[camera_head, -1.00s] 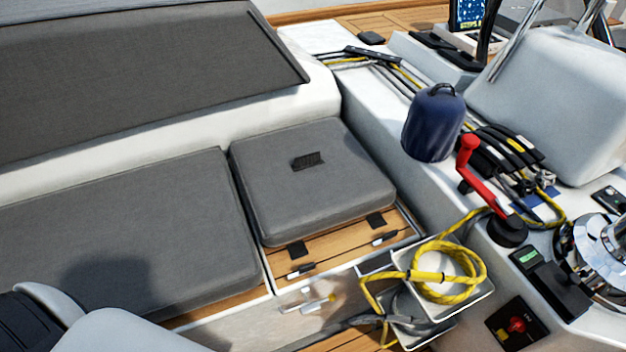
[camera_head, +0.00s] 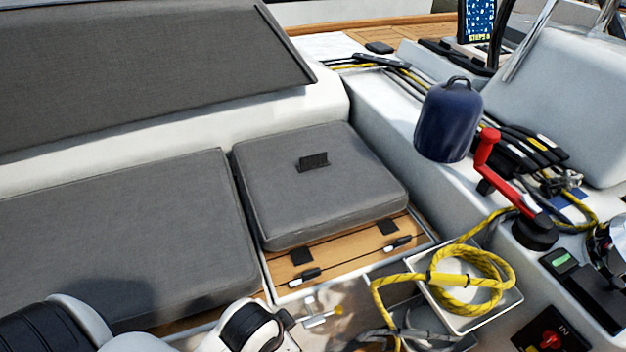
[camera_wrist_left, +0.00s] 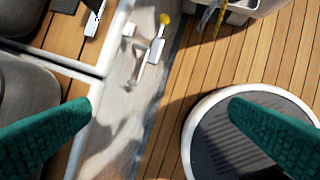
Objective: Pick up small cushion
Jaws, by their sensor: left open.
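The small cushion (camera_head: 315,190) is a square grey pad with a dark upright tab on top. It lies flat on the wooden seat locker in the middle of the head view. My left gripper (camera_wrist_left: 160,112) is open and empty, its two green fingers wide apart over the cockpit floor and locker front in the left wrist view. In the head view, only links of my left arm show at the bottom left; its fingers are out of frame. The gripper is apart from the small cushion. My right gripper is not seen.
A long grey seat cushion (camera_head: 120,230) lies left of the small one, with a backrest (camera_head: 140,70) behind. To the right are a navy winch cover (camera_head: 449,122), a red-handled crank (camera_head: 486,150) and a white bin (camera_head: 505,310) with yellow rope (camera_head: 470,280).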

